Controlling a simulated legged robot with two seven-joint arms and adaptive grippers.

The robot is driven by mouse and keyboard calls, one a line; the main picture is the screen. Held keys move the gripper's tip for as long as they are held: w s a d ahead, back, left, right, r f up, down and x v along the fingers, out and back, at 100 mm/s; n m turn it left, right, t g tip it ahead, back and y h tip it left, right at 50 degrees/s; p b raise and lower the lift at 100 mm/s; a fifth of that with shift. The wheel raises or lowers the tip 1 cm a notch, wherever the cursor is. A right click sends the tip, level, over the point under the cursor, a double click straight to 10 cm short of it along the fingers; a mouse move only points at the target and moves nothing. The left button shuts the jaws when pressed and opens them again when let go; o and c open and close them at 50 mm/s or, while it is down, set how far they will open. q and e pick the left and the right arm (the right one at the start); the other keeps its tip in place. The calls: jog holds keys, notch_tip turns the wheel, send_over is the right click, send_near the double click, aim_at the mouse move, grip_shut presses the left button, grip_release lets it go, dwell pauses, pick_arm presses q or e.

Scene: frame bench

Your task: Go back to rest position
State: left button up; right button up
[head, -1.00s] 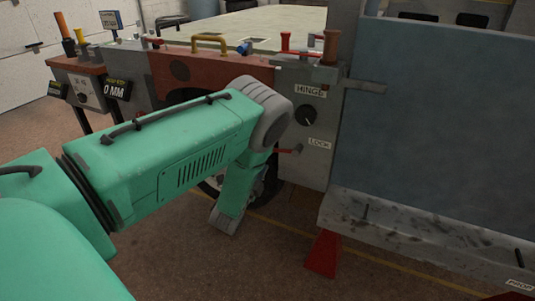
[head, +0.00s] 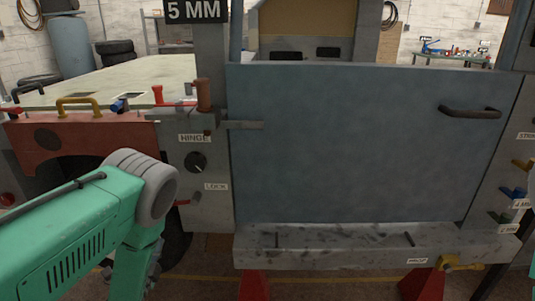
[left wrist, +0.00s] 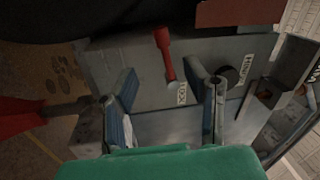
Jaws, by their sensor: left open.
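My left gripper (left wrist: 167,108) shows in the left wrist view with its two fingers spread and nothing between them. It faces a grey post carrying the LOCK label (left wrist: 181,92) and a red-handled lever (left wrist: 164,50). I cannot tell how far the fingertips are from the post. In the head view my green left arm comes in at the lower left, bends at a grey joint and points down; its gripper is not visible there.
A large blue-grey door panel (head: 350,145) with a dark handle (head: 470,112) fills the middle, above a grey sill (head: 340,247). The hinge post with a black knob (head: 195,162) stands left of it. A red stand (head: 254,284) is below the sill.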

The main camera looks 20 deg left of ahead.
pick_arm(q)
jog(key=s+d+f+n+g+h+p, duration=0.2)
jog(key=s+d+f+n+g, duration=0.6)
jog(key=s+f+g, duration=0.4)
jog(key=s+d+r+n+g+h, duration=0.1)
jog(key=s+d+n+g, duration=0.1)
jog(key=s, duration=0.7)
jog(key=s+d+r+n+g+h, duration=0.2)
jog(key=s+d+g, duration=0.2)
jog(key=s, duration=0.5)
jog(key=shift+s+d+r+n+p, duration=0.15)
jog(key=shift+d+r+n+p, duration=0.25)
jog(key=shift+d, duration=0.75)
jog(key=shift+f, duration=0.2)
jog(key=shift+c, duration=0.4)
